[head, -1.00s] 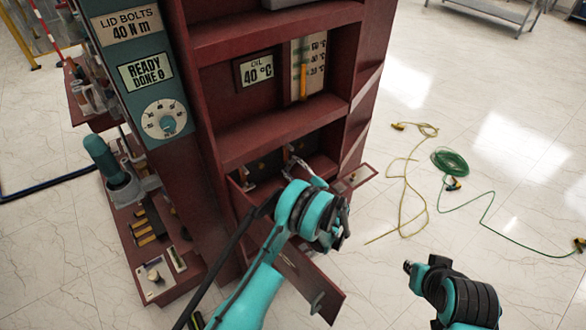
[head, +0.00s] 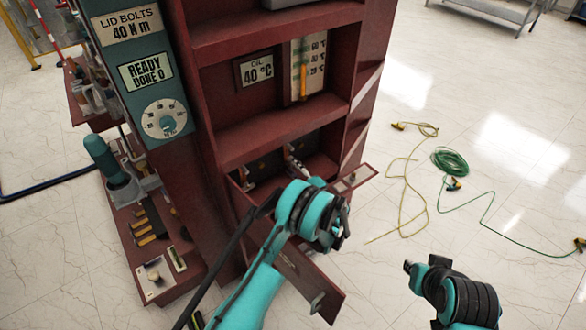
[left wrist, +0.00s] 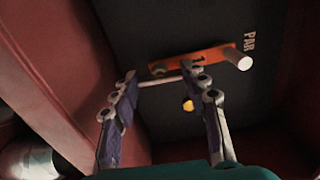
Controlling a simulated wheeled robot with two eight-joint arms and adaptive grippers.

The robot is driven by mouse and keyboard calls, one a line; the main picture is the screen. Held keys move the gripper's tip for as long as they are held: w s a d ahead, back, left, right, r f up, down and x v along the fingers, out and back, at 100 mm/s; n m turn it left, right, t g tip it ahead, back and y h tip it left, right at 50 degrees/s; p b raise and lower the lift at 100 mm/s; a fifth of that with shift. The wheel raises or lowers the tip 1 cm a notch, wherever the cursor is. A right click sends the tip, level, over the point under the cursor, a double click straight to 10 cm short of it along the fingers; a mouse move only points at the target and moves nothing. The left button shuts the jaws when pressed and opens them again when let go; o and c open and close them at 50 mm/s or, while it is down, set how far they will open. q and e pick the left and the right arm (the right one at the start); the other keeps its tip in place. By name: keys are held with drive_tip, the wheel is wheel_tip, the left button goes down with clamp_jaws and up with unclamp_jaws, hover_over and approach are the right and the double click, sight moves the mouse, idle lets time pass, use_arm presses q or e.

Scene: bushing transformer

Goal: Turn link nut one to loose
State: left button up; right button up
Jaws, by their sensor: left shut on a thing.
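Link nut one (left wrist: 160,79) appears in the left wrist view as a pale crossbar with a round grey hub at the left end of an orange link (left wrist: 215,55) marked 1. My left gripper (left wrist: 166,82) reaches into the lower compartment with one finger at each end of the crossbar, shut on it. In the head view my left gripper (head: 297,167) is small and partly hidden by my wrist, and the nut cannot be made out. My right gripper (head: 410,267) hangs over the floor at the lower right, away from the cabinet; its finger opening is unclear.
The dark red cabinet (head: 270,122) has walls close around my left gripper. Its lower door (head: 310,290) hangs open. A white post (left wrist: 245,63) and a small yellow part (left wrist: 188,105) are near my left fingers. The panel (head: 145,72) reads READY DONE 0. Green cable (head: 450,162) lies on the floor.

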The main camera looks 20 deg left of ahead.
use_arm(q)
drive_tip(key=shift+n, duration=0.3)
drive_tip(key=o, duration=1.2)
drive_tip(key=shift+c, duration=0.2)
drive_tip(key=v, duration=1.2)
